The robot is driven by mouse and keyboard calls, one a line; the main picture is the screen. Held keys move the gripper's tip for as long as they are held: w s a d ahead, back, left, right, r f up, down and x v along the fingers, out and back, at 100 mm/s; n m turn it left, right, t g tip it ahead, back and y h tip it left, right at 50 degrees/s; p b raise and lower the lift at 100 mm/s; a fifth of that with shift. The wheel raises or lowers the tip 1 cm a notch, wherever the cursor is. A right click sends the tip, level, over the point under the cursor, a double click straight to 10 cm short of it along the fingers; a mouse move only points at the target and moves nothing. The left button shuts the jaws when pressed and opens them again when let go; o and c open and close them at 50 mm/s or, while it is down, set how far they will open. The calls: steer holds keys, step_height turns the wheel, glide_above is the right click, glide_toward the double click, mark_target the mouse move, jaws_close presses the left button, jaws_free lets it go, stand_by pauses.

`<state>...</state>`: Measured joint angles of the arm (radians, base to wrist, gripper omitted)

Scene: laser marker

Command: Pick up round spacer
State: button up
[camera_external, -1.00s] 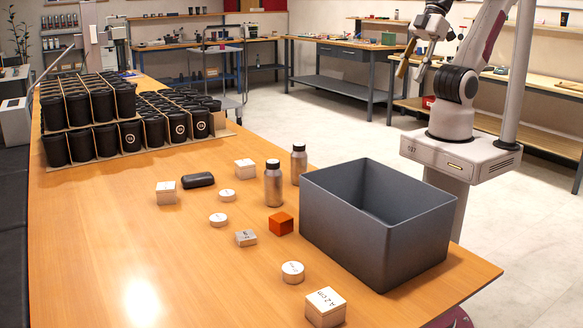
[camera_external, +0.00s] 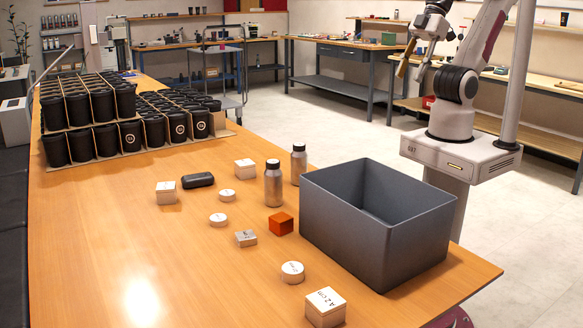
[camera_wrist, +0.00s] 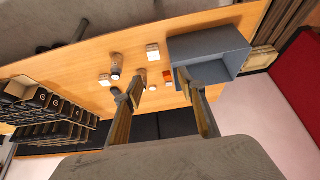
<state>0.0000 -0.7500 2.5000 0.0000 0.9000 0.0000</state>
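Three round white spacers lie flat on the wooden table in the external view: one near the front (camera_external: 292,271), one in the middle (camera_external: 218,219) and one farther back (camera_external: 227,195). Each has dark markings too small to read. My gripper (camera_external: 409,78) hangs high at the upper right, beyond the grey bin and well away from the spacers. In the wrist view my gripper (camera_wrist: 157,84) has its two fingers spread wide with nothing between them. The table objects look small and far off there, and I cannot tell the spacers apart surely.
A deep grey bin (camera_external: 375,245) stands on the table's right side. An orange cube (camera_external: 281,223), two bottles (camera_external: 273,185), a black case (camera_external: 198,180) and several white boxes (camera_external: 325,307) are nearby. Racked black cups (camera_external: 80,140) fill the far left. The table's left front is clear.

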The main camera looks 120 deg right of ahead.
steer(key=o, duration=0.3)
steer(key=shift+o, duration=0.2)
steer(key=w+d+f+m+h, duration=0.15)
steer(key=w+d, duration=0.25)
steer(key=w, duration=0.5)
steer(key=w+d+f+m+g+h, duration=0.1)
steer(key=w+d+m, duration=0.2)
steer(key=w, duration=0.6)
steer(key=w+d+f+m+h, duration=0.15)
steer(key=w+d, duration=0.25)
steer(key=w, duration=0.5)
steer(key=w+d+f+m, duration=0.1)
steer(key=w+d+f, duration=0.1)
steer(key=w+f, duration=0.3)
steer(key=w+d+f+m, duration=0.2)
steer(key=w+f, duration=0.4)
steer(key=f, duration=0.4)
steer(key=w+d+f+m+g+h, duration=0.1)
steer(key=w+d+f, duration=0.3)
steer(key=f, duration=0.4)
steer(key=shift+w+d+f+m, duration=0.15)
steer(key=shift+w+m, duration=0.15)
steer(key=shift+w, duration=0.15)
steer(key=shift+w+d+f+m, duration=0.15)
steer(key=shift+w+m, duration=0.15)
steer(key=shift+w, duration=0.15)
steer(key=shift+a, duration=0.1)
